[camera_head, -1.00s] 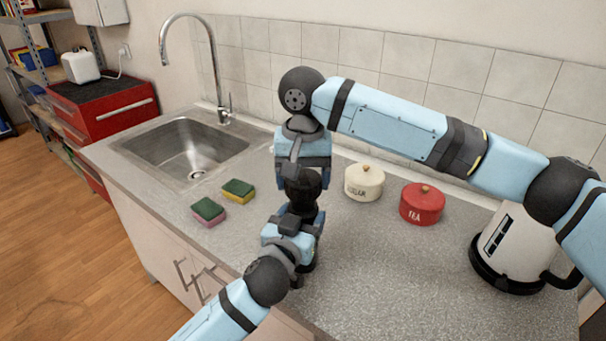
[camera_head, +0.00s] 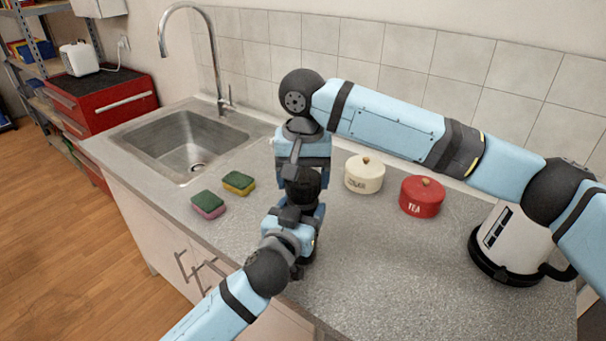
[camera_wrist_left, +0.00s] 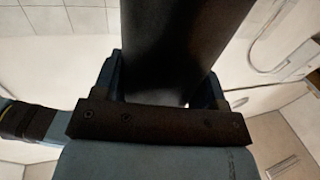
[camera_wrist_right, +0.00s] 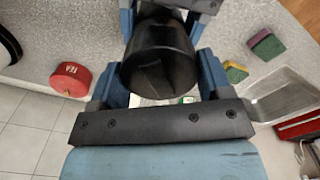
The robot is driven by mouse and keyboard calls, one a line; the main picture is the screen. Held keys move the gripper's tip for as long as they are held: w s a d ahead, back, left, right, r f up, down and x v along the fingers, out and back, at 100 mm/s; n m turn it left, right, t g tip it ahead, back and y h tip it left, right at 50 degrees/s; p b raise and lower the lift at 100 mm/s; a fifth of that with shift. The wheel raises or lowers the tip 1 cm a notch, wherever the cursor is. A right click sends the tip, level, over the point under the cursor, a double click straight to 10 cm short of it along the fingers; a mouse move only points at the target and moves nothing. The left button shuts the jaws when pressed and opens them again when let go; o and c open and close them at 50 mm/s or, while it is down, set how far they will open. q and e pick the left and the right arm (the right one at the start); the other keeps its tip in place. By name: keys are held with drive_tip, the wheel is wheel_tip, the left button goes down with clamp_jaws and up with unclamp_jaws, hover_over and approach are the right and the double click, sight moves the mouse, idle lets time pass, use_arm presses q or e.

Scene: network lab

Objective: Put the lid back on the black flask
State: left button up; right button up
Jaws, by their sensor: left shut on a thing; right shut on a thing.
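My left gripper (camera_head: 303,212) is shut on the black flask, whose dark body (camera_wrist_left: 185,40) fills the middle of the left wrist view. My right gripper (camera_head: 302,168) comes from above and is shut on the black lid, a dark, round piece (camera_wrist_right: 160,62) between its fingers in the right wrist view. In the head view, a black cylinder (camera_head: 302,186) shows between the two grippers, with the right gripper directly above the left. The arms cover much of the flask. I cannot tell whether the lid touches the flask's top.
Two sponges (camera_head: 208,204) (camera_head: 239,182) lie left of the grippers, beside the sink (camera_head: 187,146). A cream canister (camera_head: 364,176), a red tea canister (camera_head: 422,198) and a white kettle (camera_head: 513,240) stand to the right. The front right of the counter (camera_head: 385,285) is clear.

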drive_tip(key=shift+f, duration=0.4)
use_arm(q)
clamp_jaws()
use_arm(e)
drive_tip(key=m, duration=0.4)
drive_tip(key=shift+m, duration=0.3)
drive_tip(key=m, duration=0.4)
drive_tip(key=shift+m, duration=0.4)
drive_tip(key=m, duration=0.4)
drive_tip(key=shift+m, duration=0.4)
drive_tip(key=m, duration=0.5)
drive_tip(key=shift+d, duration=0.1)
use_arm(q)
drive_tip(key=shift+f, duration=0.1)
use_arm(e)
drive_tip(key=o, duration=0.9)
drive_tip(key=shift+s, duration=0.15)
